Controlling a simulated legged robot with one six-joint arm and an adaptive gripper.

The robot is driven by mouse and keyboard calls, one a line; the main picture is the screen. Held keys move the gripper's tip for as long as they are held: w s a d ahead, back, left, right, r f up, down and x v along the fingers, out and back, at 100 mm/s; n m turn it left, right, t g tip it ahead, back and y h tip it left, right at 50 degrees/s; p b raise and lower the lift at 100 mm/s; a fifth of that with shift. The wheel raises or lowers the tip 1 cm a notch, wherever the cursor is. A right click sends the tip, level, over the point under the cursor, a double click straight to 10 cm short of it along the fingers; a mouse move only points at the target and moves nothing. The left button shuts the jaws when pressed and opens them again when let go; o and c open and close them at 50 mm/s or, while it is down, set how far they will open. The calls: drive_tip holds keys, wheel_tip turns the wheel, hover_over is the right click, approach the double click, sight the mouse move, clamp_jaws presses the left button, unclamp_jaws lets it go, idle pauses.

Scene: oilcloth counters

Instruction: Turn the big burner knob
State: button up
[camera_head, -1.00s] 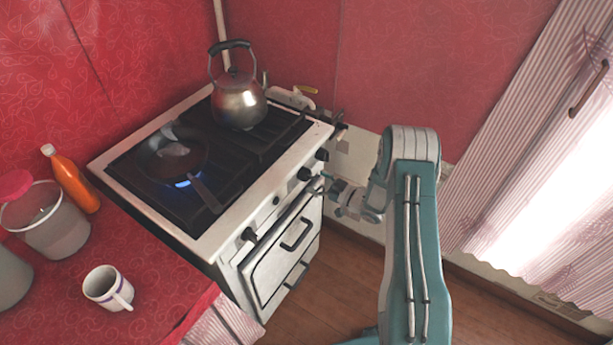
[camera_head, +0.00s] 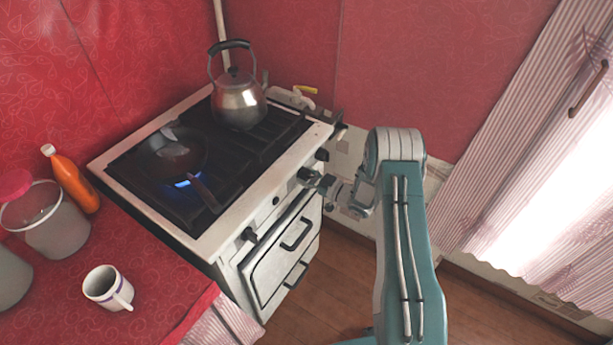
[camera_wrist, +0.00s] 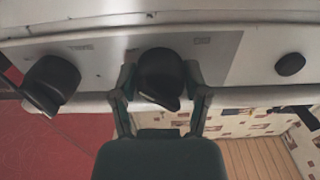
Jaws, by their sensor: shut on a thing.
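The stove (camera_head: 205,245) is white with a black top, and its front panel carries several black knobs. My gripper (camera_head: 318,180) is at the front panel, on the middle-right burner knob (camera_head: 304,174). In the wrist view my gripper (camera_wrist: 160,88) has one finger on each side of this round black knob (camera_wrist: 160,72), shut on it. Another black knob (camera_head: 321,155) sits farther right on the panel; it shows at the left of the wrist view (camera_wrist: 52,80). A small black button (camera_head: 276,201) also shows at the right of the wrist view (camera_wrist: 290,64).
A steel kettle (camera_head: 238,102) stands at the back of the stove. A dark pan (camera_head: 168,160) sits over a blue flame, its handle pointing frontward. A mug (camera_head: 107,288), an orange bottle (camera_head: 72,180) and a jar (camera_head: 50,230) stand on the red counter. Another knob (camera_head: 250,235) is left on the panel.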

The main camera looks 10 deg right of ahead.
drive_tip(key=shift+w, duration=0.1)
drive_tip(key=n, duration=0.4)
drive_tip(key=shift+n, duration=2.4)
drive_tip(key=o, duration=1.2)
drive_tip(key=shift+c, duration=0.2)
drive_tip(key=v, duration=1.2)
